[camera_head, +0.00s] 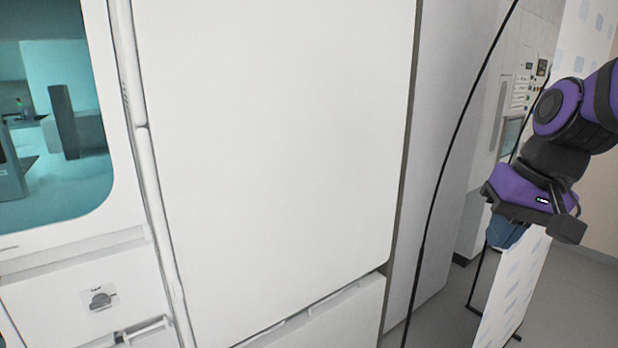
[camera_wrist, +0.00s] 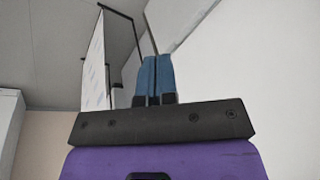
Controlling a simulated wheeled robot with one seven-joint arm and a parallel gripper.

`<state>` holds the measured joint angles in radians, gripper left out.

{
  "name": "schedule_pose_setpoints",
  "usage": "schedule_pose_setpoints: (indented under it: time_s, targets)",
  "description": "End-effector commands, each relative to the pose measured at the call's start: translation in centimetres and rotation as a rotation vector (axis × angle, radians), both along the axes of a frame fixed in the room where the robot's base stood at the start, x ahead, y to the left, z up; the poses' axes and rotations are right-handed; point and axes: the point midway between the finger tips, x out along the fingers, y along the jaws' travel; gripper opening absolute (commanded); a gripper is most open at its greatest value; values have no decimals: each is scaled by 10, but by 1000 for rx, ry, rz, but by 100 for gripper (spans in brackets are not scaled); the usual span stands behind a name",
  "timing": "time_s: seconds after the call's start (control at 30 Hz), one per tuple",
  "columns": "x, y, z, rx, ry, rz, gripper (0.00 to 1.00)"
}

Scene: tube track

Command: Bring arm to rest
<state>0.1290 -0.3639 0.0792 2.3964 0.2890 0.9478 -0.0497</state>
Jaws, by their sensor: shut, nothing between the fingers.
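My purple and black arm comes in from the right side of the head view. My gripper (camera_head: 506,232) hangs at its end with blue fingers pointing down. In the wrist view my gripper (camera_wrist: 156,62) shows its two blue fingers side by side, shut with nothing between them. It is apart from the surfaces around it.
A large white cabinet (camera_head: 275,140) fills the middle of the head view. A teal window (camera_head: 55,110) and a white pipe (camera_head: 150,170) are at left. A thin black curved stand (camera_head: 436,195) and a pale panel (camera_head: 515,290) stand near my gripper. Grey floor (camera_head: 575,300) shows at lower right.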

Motion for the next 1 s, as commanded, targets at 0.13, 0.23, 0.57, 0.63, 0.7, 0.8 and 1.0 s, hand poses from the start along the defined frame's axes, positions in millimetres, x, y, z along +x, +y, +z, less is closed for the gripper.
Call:
schedule_pose_setpoints:
  time_s: [0.13,0.23,0.57,0.63,0.7,0.8,1.0]
  targets:
    - [-33,-6,16,-82,-94,38,0]
    - [-53,-12,23,-132,-153,58,0]
    - [-93,-26,33,-229,-278,96,0]
    - [-95,-27,33,-236,-285,98,0]
    - [-96,-27,33,-239,-287,99,0]
    - [-96,-27,33,-239,-287,99,0]
    - [-96,-27,33,-239,-287,99,0]
